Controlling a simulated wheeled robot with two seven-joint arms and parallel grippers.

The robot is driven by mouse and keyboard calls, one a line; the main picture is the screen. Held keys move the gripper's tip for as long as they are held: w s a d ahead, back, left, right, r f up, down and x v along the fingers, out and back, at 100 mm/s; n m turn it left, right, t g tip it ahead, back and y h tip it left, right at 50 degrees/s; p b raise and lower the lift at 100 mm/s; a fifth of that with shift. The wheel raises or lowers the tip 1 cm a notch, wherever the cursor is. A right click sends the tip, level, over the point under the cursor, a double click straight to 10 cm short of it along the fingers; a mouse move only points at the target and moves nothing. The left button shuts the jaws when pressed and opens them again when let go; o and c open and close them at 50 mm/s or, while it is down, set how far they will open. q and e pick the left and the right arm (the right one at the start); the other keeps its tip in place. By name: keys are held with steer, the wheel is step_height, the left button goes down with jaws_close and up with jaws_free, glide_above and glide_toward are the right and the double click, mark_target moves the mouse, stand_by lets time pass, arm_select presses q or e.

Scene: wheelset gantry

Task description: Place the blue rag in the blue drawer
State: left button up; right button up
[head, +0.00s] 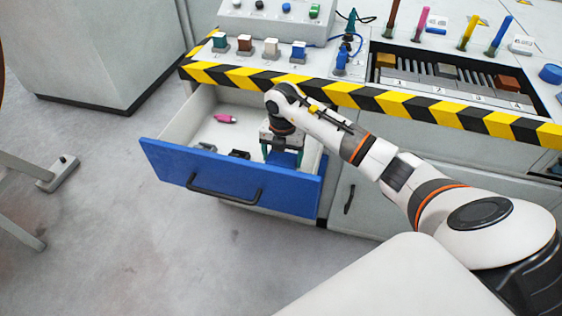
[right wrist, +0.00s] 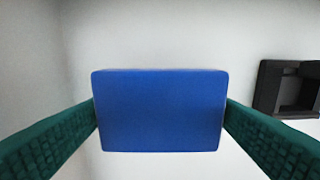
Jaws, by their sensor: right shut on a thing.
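The blue drawer (head: 230,183) is pulled open below the striped counter edge. My right gripper (head: 282,163) reaches down inside it, near its right end. In the right wrist view, the two green fingers of my right gripper (right wrist: 160,118) are shut on the blue rag (right wrist: 160,95), which looks like a flat rectangular block. The rag also shows in the head view (head: 284,158), partly hidden by the gripper and fingers. I cannot tell whether the rag touches the drawer floor. My left gripper is not in view.
A pink object (head: 226,119) lies at the back left of the drawer. Dark pieces lie near its middle, one being a black box-like part (right wrist: 288,88) right of the rag. The striped counter edge (head: 330,92) overhangs the drawer's back.

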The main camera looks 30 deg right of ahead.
mark_target(282, 157)
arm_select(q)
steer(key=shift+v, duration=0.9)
arm_select(e)
steer(key=shift+f, duration=1.25)
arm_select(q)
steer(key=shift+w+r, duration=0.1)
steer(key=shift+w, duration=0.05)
arm_select(e)
steer(key=shift+f, duration=0.15)
steer(key=o, duration=0.8)
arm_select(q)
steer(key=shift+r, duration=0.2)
arm_select(e)
steer(key=shift+r, duration=0.5)
arm_select(q)
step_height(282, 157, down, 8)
steer(key=p, duration=0.2)
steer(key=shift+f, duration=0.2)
arm_select(e)
step_height(282, 157, up, 11)
steer(key=shift+r, duration=0.2)
